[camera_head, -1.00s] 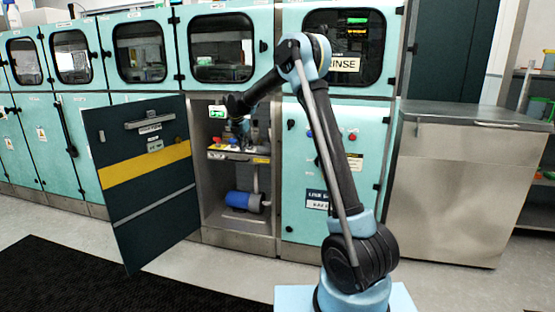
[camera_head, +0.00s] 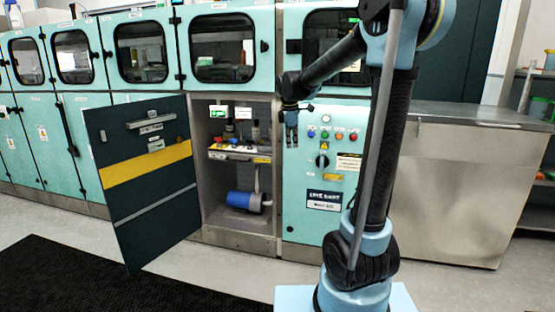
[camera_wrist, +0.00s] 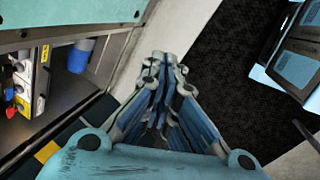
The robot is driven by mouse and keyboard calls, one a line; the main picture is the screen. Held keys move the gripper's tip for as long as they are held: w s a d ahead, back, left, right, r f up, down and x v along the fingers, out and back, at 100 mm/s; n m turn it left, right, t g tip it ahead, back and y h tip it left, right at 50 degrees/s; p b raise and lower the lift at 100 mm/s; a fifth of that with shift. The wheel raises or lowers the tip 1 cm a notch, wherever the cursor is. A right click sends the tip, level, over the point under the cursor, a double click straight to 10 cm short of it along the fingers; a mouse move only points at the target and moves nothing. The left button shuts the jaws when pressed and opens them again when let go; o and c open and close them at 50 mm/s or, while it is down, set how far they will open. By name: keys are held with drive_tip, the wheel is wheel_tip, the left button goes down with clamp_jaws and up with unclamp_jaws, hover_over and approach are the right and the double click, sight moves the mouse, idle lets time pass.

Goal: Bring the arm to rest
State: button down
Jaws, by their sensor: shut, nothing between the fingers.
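My gripper (camera_head: 291,137) points down in front of the teal panel, just right of the open cabinet in the head view. In the wrist view my gripper (camera_wrist: 165,62) is shut, its fingertips close together with nothing held. My arm rises from its base and bends over at the upper right. The gripper is clear of the cabinet opening and appears apart from the panel, though the exact gap cannot be told.
A dark cabinet door (camera_head: 150,190) with a yellow stripe stands open at left. Inside the cabinet are a blue pump (camera_head: 244,201) and a shelf (camera_head: 238,154) with valves. A control panel (camera_head: 325,135) has coloured buttons. A steel counter (camera_head: 450,190) stands right. A black mat (camera_head: 80,285) lies on the floor.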

drive_tip(key=s+d+f+m, duration=0.1)
drive_tip(key=s+d+m, duration=0.45)
drive_tip(key=s, duration=0.45)
drive_tip(key=s+d+f+m, duration=0.2)
drive_tip(key=s+f+m, duration=0.2)
drive_tip(key=s, duration=0.4)
drive_tip(key=s+d+f+m, duration=0.3)
drive_tip(key=s+f, duration=0.3)
drive_tip(key=s, duration=0.2)
drive_tip(key=s+d+f+m+y, duration=0.1)
drive_tip(key=s+d+f+m, duration=0.1)
drive_tip(key=s+f+m, duration=0.3)
drive_tip(key=s, duration=0.4)
drive_tip(key=shift+d+g, duration=0.3)
drive_tip(key=shift+g, duration=0.1)
drive_tip(key=shift+s+m, duration=0.1)
drive_tip(key=shift+m, duration=0.15)
